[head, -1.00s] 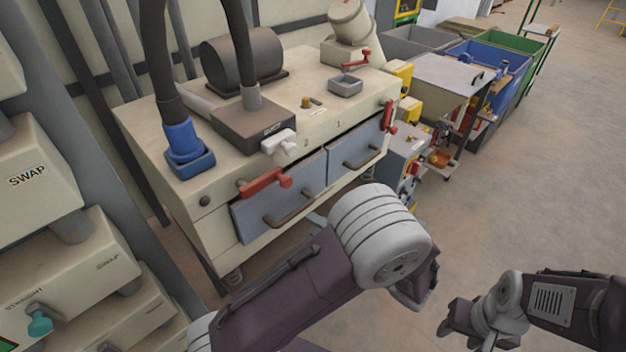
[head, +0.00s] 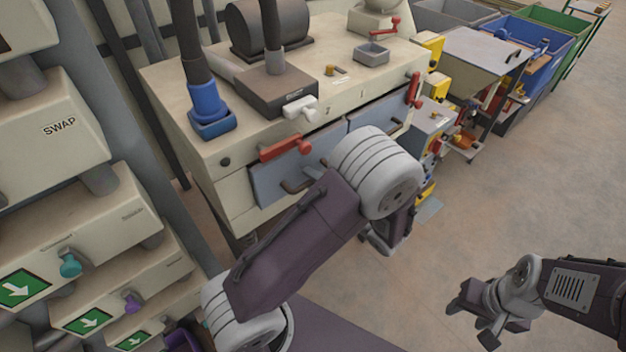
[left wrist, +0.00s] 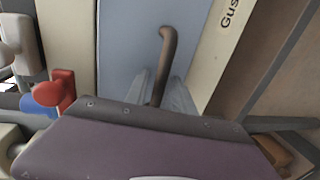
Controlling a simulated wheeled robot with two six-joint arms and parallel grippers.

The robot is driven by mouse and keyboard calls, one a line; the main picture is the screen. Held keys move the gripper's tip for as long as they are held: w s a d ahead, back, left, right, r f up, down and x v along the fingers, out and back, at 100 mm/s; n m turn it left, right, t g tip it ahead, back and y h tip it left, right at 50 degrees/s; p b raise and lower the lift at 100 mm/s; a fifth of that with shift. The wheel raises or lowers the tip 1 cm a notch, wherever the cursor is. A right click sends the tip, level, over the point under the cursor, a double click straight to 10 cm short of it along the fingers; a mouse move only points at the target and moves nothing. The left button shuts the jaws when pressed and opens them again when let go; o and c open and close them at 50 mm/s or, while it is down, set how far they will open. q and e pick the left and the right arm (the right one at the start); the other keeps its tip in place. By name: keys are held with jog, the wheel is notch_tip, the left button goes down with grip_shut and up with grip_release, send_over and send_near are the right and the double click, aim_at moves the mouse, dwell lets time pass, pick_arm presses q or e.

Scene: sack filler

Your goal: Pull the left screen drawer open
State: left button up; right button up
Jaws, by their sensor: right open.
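The left screen drawer (head: 268,186) is a blue-grey front on the cream cabinet, with a brown bar handle (head: 291,187) partly hidden behind my left arm in the head view. It looks about level with the cabinet face. In the left wrist view the drawer front (left wrist: 120,45) and its handle (left wrist: 168,45) are close. My left gripper (left wrist: 159,82) has one grey finger on each side of the handle, seemingly with small gaps; contact is unclear. My right gripper (head: 470,324) is open and empty over the floor.
A red lever (head: 286,149) sits above the left drawer; it also shows in the left wrist view (left wrist: 63,90). The right drawer (head: 385,115) has another red lever (head: 414,90) beside it. Floor (head: 440,240) is clear to the right.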

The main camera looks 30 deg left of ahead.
pick_arm(q)
grip_shut()
dwell(1.2)
